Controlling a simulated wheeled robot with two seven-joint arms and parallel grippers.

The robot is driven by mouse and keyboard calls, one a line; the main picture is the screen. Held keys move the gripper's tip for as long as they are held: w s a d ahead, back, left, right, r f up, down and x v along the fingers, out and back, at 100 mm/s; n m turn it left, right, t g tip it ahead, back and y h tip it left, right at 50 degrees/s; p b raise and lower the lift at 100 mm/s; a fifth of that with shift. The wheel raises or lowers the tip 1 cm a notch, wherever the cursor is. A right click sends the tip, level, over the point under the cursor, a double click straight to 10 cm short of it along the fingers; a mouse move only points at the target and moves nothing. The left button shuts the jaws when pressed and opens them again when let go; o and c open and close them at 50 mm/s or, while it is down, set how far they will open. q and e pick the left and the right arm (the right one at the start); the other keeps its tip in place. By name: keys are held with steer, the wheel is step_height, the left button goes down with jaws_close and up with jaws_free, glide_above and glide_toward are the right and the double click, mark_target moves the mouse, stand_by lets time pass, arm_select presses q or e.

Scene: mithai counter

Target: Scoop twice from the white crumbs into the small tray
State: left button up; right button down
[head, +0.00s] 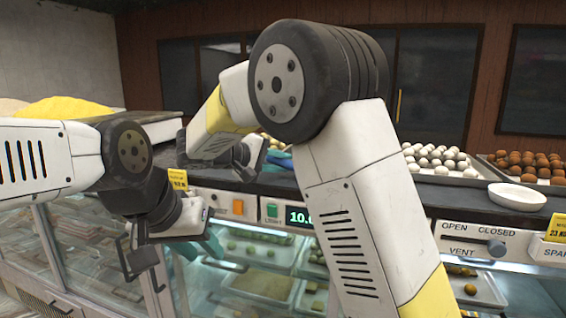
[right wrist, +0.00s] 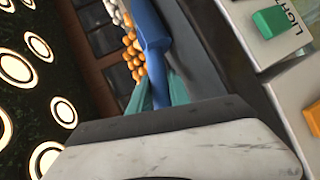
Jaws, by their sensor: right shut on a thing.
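My right gripper (right wrist: 157,88) is shut on a blue scoop (right wrist: 151,28), whose handle runs between its teal fingers in the right wrist view. In the head view my right arm hides most of the scoop, and only a bit of blue shows beside it. My left gripper (head: 200,246) hangs in front of the glass case at the left, and its finger gap is unclear. A pale heap (head: 10,106), perhaps the white crumbs, is at the far left edge. A small white dish (head: 517,195), possibly the small tray, stands on the counter at the right.
A yellow heap (head: 65,108) lies beside the pale one. Trays of white balls (head: 436,160) and brown balls (head: 528,160) stand at the back right. The glass-fronted case (head: 95,245) with sweets lies below the dark counter. My right arm blocks the middle.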

steer(key=shift+f, duration=0.2)
steer(key=c, duration=1.2)
jaws_free()
